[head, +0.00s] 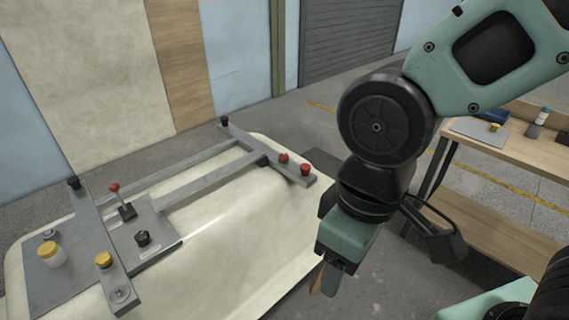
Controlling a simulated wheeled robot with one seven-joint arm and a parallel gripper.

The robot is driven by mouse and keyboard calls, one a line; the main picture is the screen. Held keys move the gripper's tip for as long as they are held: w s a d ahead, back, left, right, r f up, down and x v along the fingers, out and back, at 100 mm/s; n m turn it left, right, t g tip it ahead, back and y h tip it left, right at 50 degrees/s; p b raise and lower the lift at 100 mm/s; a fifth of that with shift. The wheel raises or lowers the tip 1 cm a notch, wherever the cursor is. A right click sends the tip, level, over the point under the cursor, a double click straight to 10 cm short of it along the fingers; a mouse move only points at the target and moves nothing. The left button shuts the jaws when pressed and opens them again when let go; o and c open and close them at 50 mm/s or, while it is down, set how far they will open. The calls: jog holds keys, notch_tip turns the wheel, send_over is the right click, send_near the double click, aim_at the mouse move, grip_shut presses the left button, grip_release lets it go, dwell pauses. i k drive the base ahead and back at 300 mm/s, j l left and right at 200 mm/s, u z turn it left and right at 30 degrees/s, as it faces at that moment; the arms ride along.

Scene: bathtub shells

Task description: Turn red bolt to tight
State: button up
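Two red bolt heads (283,158) and (305,169) sit close together at the right end of the grey metal frame (205,186) on the pale bathtub shell (235,262). I cannot tell from here how tight either one is. A lever with a red knob (114,188) stands on the plate at the left. My gripper (322,284) points downward, to the right of the shell and nearer to me than the red bolts, apart from them. Its fingers are mostly hidden behind its own body, so its opening does not show.
Yellow-capped parts (103,260) and (50,253), a black knob (143,238) and black posts (224,121) rise from the frame. A wooden workbench (520,150) with a tray and bottle stands at right. Bare floor lies between shell and bench.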

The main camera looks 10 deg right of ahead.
aim_at(283, 158)
jog(key=i+l, duration=0.35)
jog(key=i, duration=0.15)
jog(key=i+l+z, duration=0.15)
jog(key=i+l, duration=0.25)
jog(key=i, duration=0.1)
